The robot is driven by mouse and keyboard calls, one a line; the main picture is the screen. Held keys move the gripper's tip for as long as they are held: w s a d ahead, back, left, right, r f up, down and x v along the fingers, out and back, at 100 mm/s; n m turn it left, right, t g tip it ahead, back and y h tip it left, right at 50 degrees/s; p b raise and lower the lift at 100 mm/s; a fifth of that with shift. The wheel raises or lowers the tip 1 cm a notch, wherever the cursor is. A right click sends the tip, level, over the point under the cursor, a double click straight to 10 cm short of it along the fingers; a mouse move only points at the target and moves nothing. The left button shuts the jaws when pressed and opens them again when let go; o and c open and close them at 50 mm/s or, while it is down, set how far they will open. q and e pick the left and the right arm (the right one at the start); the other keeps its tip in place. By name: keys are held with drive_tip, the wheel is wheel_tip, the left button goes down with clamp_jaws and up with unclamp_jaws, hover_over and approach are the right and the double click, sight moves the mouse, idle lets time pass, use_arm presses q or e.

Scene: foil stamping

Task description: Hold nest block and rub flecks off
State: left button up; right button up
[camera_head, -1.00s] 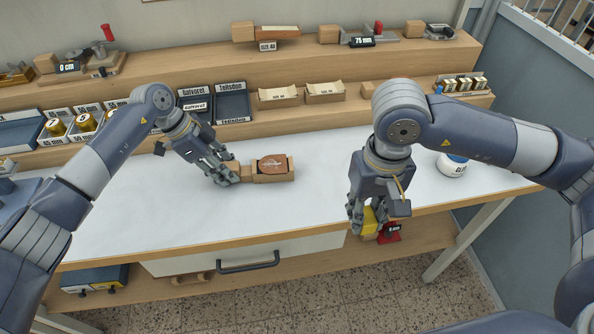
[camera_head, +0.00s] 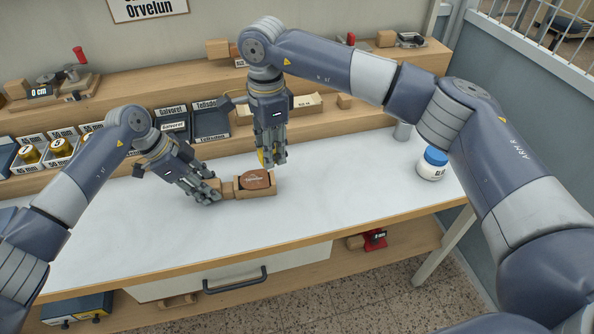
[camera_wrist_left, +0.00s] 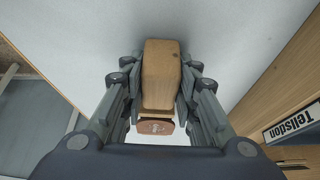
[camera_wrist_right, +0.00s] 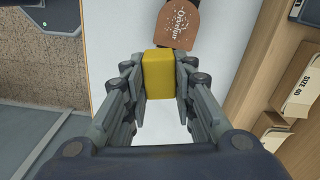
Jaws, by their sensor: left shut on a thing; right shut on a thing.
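The wooden nest block (camera_head: 268,191) stands on the white worktop, with a brown stamped piece (camera_head: 255,179) lying in it. In the right wrist view the piece (camera_wrist_right: 178,25) shows white lettering with pale flecks scattered around it. My left gripper (camera_head: 211,190) is shut on the block's narrow wooden end, which fills the jaws in the left wrist view (camera_wrist_left: 161,75). My right gripper (camera_head: 270,160) is shut on a yellow rubbing block (camera_wrist_right: 160,72) and holds it just above and behind the brown piece. In the right wrist view the two look close; contact cannot be told.
A white jar with a blue lid (camera_head: 432,164) stands on the worktop at the right. Dark labelled trays (camera_head: 211,122) and wooden size boxes line the shelf behind. A red stand (camera_head: 375,239) sits on the lower shelf. The front worktop is clear.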

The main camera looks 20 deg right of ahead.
sight(266, 176)
drive_tip(key=shift+w+a+f+m, duration=0.2)
drive_tip(key=shift+w+f+m, duration=0.2)
drive_tip(key=shift+f, duration=0.55)
drive_tip(key=shift+w+a+f+m, duration=0.25)
drive_tip(key=shift+f+m, duration=0.15)
drive_tip(key=shift+f, duration=0.5)
drive_tip(key=shift+w+a+f+m, duration=0.15)
drive_tip(key=shift+w+f+m, duration=0.25)
drive_tip(key=shift+f, duration=0.55)
drive_tip(key=shift+a+f, duration=0.3)
drive_tip(key=shift+f, duration=0.45)
use_arm(q)
drive_tip(key=shift+s, duration=0.1)
use_arm(e)
drive_tip(key=shift+a+f, duration=0.1)
drive_tip(key=shift+a, duration=0.2)
drive_tip(key=shift+w+a, duration=0.15)
drive_tip(key=shift+a, duration=2.55)
drive_tip(key=d, duration=0.6)
drive_tip(key=shift+s+d, duration=0.2)
drive_tip(key=shift+d, duration=0.05)
wheel_tip(266, 176, up, 2)
drive_tip(key=shift+w+d+r, duration=0.1)
drive_tip(key=shift+d, duration=0.05)
wheel_tip(266, 176, up, 6)
